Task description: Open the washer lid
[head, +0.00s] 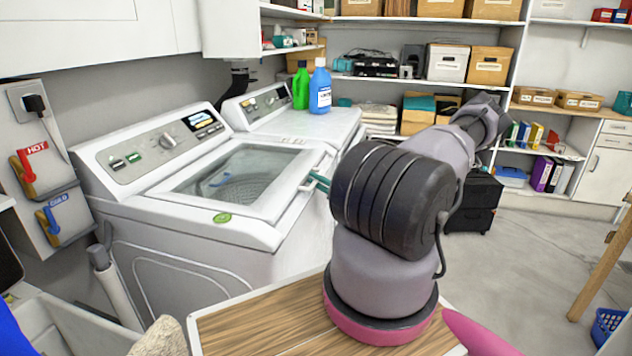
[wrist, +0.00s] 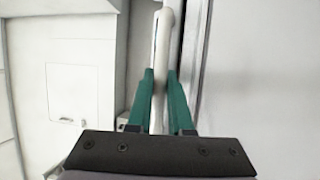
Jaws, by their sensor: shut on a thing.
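The washer (head: 190,262) is the nearer white machine at the left in the head view. Its lid (head: 238,180) has a glass window, with the drum showing through, and looks closed or nearly so. My gripper (head: 318,181) is at the lid's right edge, mostly hidden behind my arm in the head view. In the wrist view, the two green fingers of my gripper (wrist: 160,88) are on either side of the white lid handle (wrist: 161,55) and shut on it.
A second white machine (head: 335,124) stands behind the washer, with a green bottle (head: 301,86) and a blue bottle (head: 320,88) on top. Shelves with boxes line the back wall. The floor (head: 530,255) at the right is mostly clear.

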